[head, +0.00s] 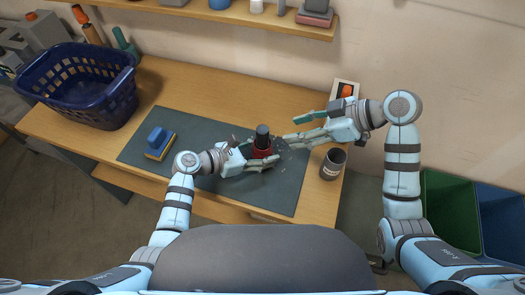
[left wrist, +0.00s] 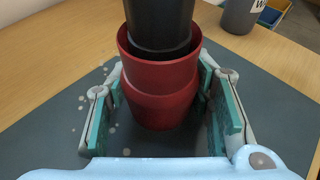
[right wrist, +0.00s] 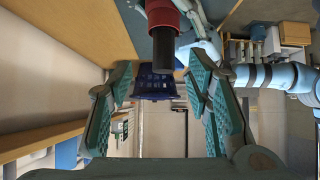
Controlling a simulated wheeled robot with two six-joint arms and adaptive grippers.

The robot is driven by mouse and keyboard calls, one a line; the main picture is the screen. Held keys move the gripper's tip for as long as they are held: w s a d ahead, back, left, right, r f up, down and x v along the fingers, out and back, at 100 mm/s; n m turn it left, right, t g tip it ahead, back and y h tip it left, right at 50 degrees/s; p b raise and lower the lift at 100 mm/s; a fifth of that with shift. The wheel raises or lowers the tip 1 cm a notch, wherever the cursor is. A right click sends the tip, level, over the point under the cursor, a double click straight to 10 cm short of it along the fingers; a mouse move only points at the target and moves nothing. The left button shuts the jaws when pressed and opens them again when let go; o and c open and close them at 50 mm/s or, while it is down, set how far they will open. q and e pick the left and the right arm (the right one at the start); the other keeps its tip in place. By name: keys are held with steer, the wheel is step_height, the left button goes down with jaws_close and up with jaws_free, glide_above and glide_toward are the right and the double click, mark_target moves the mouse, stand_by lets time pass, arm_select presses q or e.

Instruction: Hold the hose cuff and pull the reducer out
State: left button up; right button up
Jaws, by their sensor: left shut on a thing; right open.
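The red hose cuff (head: 263,152) stands upright on the dark mat, with the black reducer (head: 263,131) seated in its top. In the left wrist view the cuff (left wrist: 158,85) sits between my left gripper's green pads, and the reducer (left wrist: 158,25) rises from its wide mouth. My left gripper (head: 262,159) is shut on the cuff. My right gripper (head: 284,131) is open and empty to the right of the reducer. In the right wrist view the reducer (right wrist: 163,50) shows ahead, beyond and between the open fingers, apart from them.
A dark labelled cup (head: 332,165) stands near the table's right edge. A blue-and-yellow brush (head: 160,142) lies on the mat's (head: 288,190) left part. A blue basket (head: 85,90) stands at the back left. A shelf (head: 220,13) runs above the back. Pale specks dot the mat near the cuff.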

arm_select(q)
steer(key=shift+s, duration=0.1)
arm_select(e)
steer(key=w+n, duration=0.1)
steer(key=w, duration=0.4)
arm_select(q)
steer(key=shift+f, duration=0.1)
arm_select(e)
step_height(320, 180, up, 2)
steer(key=n+g+h, duration=0.5)
steer(key=n+g, duration=0.2)
steer(key=n, duration=0.4)
glide_above(264, 128)
steer(key=w+d, duration=0.2)
steer(key=shift+d+r, duration=0.1)
steer(key=shift+s+f, duration=0.15)
steer(key=shift+f, duration=0.1)
steer(key=x, duration=0.6)
steer(key=shift+s+f, duration=0.1)
steer(key=shift+c, duration=0.6)
